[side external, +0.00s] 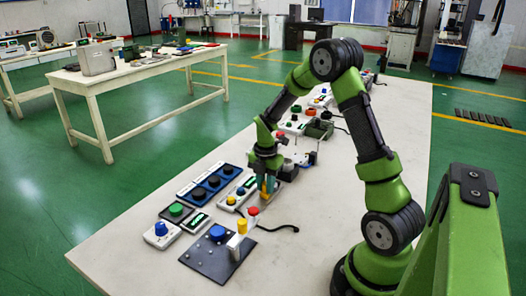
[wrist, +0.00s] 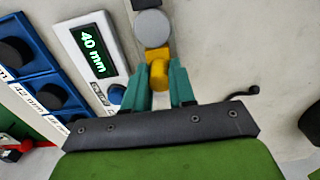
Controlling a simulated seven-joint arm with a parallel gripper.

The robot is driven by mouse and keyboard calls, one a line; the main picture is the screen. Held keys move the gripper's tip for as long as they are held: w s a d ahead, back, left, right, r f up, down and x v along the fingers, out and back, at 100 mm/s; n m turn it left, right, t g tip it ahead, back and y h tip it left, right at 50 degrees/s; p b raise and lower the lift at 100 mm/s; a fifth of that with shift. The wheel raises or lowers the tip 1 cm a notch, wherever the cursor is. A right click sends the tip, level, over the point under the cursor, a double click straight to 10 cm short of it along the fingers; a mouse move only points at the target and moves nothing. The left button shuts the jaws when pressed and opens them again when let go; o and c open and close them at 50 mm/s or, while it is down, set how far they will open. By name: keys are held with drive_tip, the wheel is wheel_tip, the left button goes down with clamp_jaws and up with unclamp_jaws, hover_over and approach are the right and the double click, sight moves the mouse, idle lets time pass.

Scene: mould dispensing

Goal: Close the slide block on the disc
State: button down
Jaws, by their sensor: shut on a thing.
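In the wrist view, a yellow knob-like piece (wrist: 159,74) sits between the two teal fingers of my gripper (wrist: 163,88), which are shut on it. It seems to belong to the slide block, but the rest of the block is hard to make out. A round grey disc (wrist: 152,29) lies just beyond the yellow piece, with a narrow yellow part between them. A dark part shows above the disc at the picture's top edge. In the side external view, my gripper (side external: 267,188) points down at the table and hides most of this fixture.
A white box with a display reading 40 mm (wrist: 95,50) stands close left of my fingers. A blue tray with black discs (side external: 213,180) lies further left. A dark plate with a blue button (side external: 207,260) and a red-topped post stands in front. Dark cables lie on the right.

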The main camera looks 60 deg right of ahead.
drive_tip(key=shift+d, duration=0.2)
drive_tip(key=c, duration=0.9)
unclamp_jaws()
drive_tip(key=shift+c, duration=0.2)
wheel_tip(320, 180, up, 17)
